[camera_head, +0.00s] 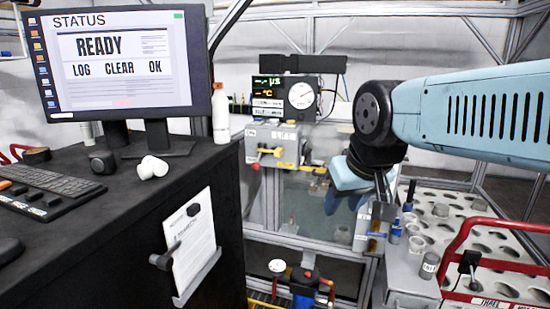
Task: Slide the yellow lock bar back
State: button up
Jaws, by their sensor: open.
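A yellow lock bar (287,165) shows small on the front of a grey box (272,138) at the middle of the view. A yellow handle (268,151) sits just above it. My light blue arm reaches in from the right and bends down at a black joint. My gripper (378,222) hangs low at its end, to the right of the lock bar and apart from it. It is small and partly lost against the grey fittings behind. It is open and holds nothing that I can see.
A black desk (215,165) with a monitor (125,60) and white bottle (221,112) fills the left. A gauge unit (287,95) stands above the grey box. A perforated tray (480,235) with vials and a red tubular handle (460,245) lies at right. Metal frame bars surround the box.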

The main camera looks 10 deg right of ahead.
aim_at(277, 152)
jog(key=k, duration=1.1)
jog(key=z, duration=0.65)
jog(key=i, duration=1.85)
jog(key=u, duration=0.65)
jog(key=k, duration=0.85)
jog(key=u, duration=0.15)
jog(key=i, duration=0.65)
jog(key=z, duration=0.05)
